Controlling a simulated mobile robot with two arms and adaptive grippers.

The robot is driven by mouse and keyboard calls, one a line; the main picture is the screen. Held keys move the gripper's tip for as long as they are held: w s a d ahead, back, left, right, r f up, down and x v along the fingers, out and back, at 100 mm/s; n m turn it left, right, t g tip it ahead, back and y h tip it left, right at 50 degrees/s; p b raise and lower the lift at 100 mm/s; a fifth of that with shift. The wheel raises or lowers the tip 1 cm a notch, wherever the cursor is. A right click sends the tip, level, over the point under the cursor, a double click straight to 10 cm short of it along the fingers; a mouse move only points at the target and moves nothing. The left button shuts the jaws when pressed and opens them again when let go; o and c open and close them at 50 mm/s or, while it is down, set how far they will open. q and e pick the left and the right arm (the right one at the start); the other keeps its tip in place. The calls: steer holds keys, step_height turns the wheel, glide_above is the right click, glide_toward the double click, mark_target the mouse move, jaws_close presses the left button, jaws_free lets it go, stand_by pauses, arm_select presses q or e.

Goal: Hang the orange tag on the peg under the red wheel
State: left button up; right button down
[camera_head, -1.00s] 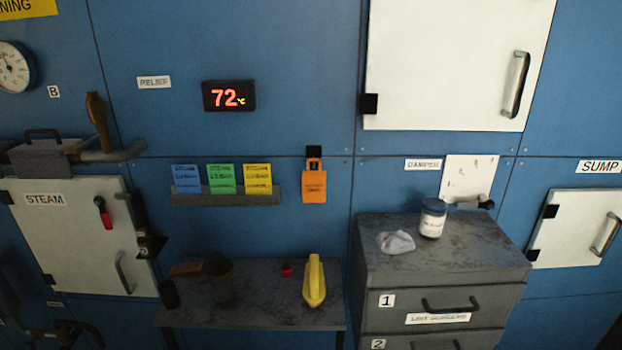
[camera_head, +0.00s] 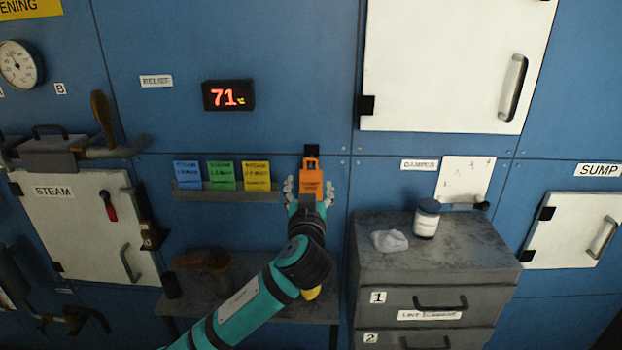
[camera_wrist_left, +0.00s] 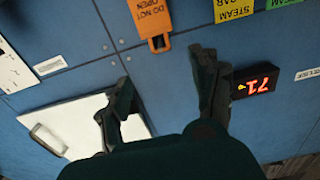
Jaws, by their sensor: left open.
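The orange tag (camera_head: 311,181) hangs from a small black holder on the blue wall, right of the coloured cards. It also shows, upside down and with "DO NOT OPEN" readable, in the left wrist view (camera_wrist_left: 151,17). My left gripper (camera_head: 309,188) is open in front of the tag, a finger to each side of it in the head view. In the left wrist view the open fingers (camera_wrist_left: 161,68) are empty, with the tag beyond their tips; I see no contact. No red wheel or peg under one is recognisable. My right gripper is not in view.
A ledge (camera_head: 228,194) with blue, green and yellow cards is left of the tag. A low table (camera_head: 250,306) stands below, its yellow object mostly hidden by my arm. A grey drawer cabinet (camera_head: 435,260) with a jar (camera_head: 427,218) and crumpled cloth (camera_head: 390,241) stands right.

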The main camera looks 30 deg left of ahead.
arm_select(q)
steer(key=p, duration=0.3)
glide_toward(311, 160)
steer(key=x, duration=0.5)
steer(key=shift+f, duration=0.25)
steer(key=shift+w+a+r, duration=0.1)
steer(key=shift+w+r, duration=0.05)
steer(key=shift+w, duration=0.05)
steer(key=p+x, duration=0.2)
steer(key=x, duration=0.1)
steer(key=shift+w+a+r+p, duration=0.2)
steer(key=shift+r+p, duration=0.2)
steer(key=shift+w+a+f, duration=0.25)
steer(key=shift+w+a, duration=0.05)
steer(key=shift+w, duration=0.25)
steer(key=c, duration=1)
steer(key=shift+c, duration=1)
